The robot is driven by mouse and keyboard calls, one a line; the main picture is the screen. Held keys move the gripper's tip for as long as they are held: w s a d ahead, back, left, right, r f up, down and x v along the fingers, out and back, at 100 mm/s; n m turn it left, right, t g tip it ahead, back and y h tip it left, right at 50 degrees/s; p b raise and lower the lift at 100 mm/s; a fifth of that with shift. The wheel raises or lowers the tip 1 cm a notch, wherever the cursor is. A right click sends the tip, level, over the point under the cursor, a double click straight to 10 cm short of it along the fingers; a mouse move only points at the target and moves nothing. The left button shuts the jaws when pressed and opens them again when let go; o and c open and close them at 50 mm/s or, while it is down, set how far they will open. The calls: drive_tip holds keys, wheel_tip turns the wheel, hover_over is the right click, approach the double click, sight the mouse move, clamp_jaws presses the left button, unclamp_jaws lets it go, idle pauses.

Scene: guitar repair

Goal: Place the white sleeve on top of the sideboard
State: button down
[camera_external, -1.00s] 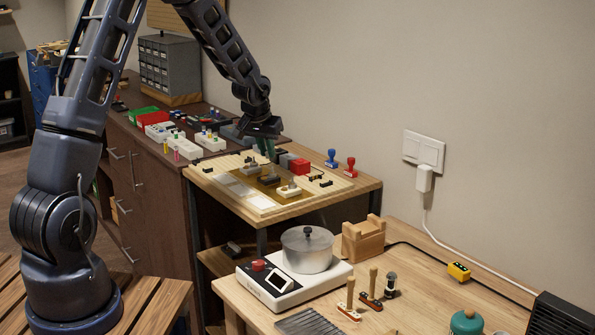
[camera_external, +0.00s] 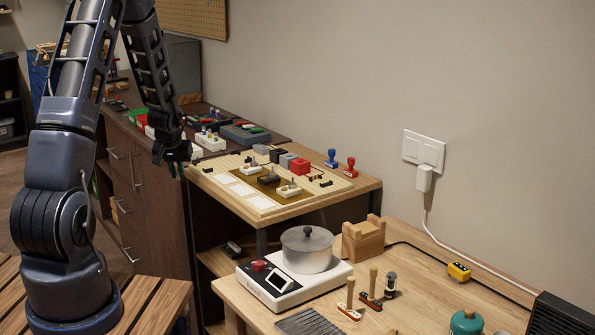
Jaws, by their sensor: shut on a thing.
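The sideboard (camera_external: 160,210) is the dark brown cabinet with metal handles at the left; its top carries several small parts. My gripper (camera_external: 178,172) points down near the sideboard's front right corner, just left of the light wooden board. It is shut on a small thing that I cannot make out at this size. I cannot pick out the white sleeve for certain; it may be hidden between the fingers.
The wooden board (camera_external: 270,208) holds white strips, small switch-like parts and a red block (camera_external: 300,166). White (camera_external: 211,141) and dark trays crowd the sideboard's top. A pot (camera_external: 307,250) stands on a white hotplate at the front. Two stamps stand behind the board.

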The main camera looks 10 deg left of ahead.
drive_tip(key=s+d+f+m, duration=0.1)
drive_tip(key=s+f, duration=0.2)
drive_tip(key=f, duration=0.8)
drive_tip(key=shift+s+f+h, duration=0.15)
drive_tip(key=shift+f+h, duration=0.15)
